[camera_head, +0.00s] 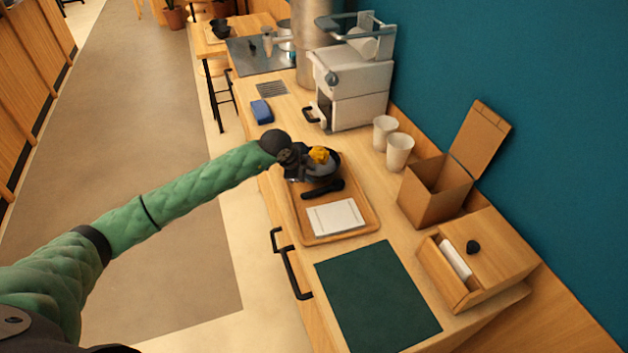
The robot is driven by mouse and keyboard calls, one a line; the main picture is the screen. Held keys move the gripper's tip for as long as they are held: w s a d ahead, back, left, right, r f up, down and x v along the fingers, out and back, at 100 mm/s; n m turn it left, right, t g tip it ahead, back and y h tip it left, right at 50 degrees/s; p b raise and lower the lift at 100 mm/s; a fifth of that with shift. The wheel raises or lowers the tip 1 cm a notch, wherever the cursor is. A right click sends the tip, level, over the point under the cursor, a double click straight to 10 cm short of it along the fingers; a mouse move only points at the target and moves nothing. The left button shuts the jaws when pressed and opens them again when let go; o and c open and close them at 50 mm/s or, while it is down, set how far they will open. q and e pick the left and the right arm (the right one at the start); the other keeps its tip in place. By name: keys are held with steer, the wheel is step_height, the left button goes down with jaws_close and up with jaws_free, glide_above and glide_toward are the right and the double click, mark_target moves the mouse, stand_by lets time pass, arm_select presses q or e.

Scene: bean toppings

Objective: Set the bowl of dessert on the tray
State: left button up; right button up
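A dark bowl (327,171) with a yellow-orange topping (319,154) is at the far end of the wooden tray (361,216). It appears upright; whether it rests on the tray or is held just above is hard to tell. My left gripper (294,160) is at the bowl's left side, and its fingers are dark against the dark bowl, so their opening is not clear. My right gripper is out of view.
A dark green mat (378,297) lies on the counter in front of the tray. Two paper cups (399,151), an open cardboard box (434,192) and a wooden box (478,259) stand to the right. A white machine (350,85) and blue item (261,111) are behind.

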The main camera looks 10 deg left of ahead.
arm_select(q)
steer(key=b+v, duration=0.2)
steer(key=v, duration=0.5)
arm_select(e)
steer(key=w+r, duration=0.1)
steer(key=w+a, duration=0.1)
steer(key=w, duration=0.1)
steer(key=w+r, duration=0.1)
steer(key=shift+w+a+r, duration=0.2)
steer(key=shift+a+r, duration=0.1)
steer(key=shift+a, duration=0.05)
